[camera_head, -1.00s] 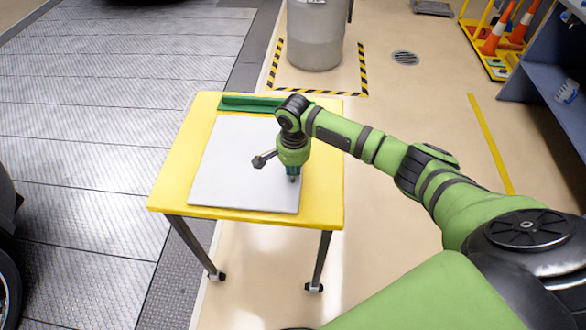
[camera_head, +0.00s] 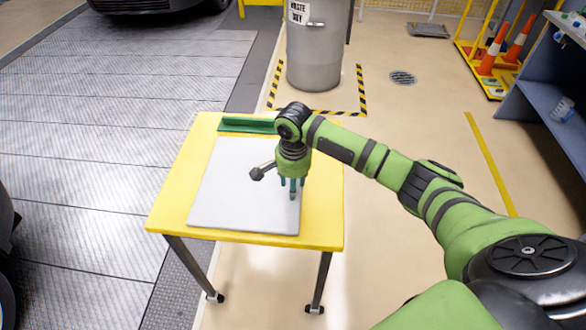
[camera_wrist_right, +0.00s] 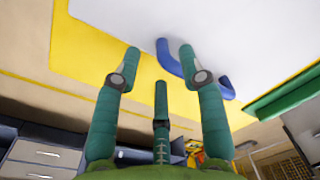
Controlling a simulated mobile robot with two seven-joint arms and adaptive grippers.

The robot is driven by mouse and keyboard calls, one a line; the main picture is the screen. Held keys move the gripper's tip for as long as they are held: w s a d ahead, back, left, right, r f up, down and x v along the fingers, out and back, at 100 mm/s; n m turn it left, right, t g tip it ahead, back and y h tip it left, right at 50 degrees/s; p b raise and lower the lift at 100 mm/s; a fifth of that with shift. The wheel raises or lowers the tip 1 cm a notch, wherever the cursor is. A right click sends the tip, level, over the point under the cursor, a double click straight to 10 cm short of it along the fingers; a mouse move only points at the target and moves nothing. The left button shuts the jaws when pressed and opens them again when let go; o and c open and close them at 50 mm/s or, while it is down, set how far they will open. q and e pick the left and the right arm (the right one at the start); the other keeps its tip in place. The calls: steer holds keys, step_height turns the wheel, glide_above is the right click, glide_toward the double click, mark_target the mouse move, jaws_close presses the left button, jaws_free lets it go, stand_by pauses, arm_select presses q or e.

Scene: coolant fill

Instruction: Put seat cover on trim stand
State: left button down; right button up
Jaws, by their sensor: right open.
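A yellow table (camera_head: 170,215) on dark legs with casters carries a flat pale grey sheet or panel (camera_head: 230,190). I cannot tell for certain which thing is the seat cover or the trim stand. A low green holder (camera_head: 247,125) lies along the table's far edge; a green edge also shows in the right wrist view (camera_wrist_right: 290,88). My right gripper (camera_head: 292,190) is over the panel's right part, fingers down, open and empty. In the wrist view its spread fingertips (camera_wrist_right: 160,57) are near a blue curved strip (camera_wrist_right: 170,62) on the pale panel. I cannot tell whether they touch it.
A grey waste bin (camera_head: 318,50) stands behind the table inside striped floor tape. Orange cones (camera_head: 494,52) on a yellow rack and a blue-grey shelf (camera_head: 545,105) are at the right. Parts of dark vehicles show at the left and top. Floor around the table is clear.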

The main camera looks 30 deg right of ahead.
step_height(320, 180, up, 8)
steer(key=shift+s+r, duration=0.2)
steer(key=shift+r, duration=0.05)
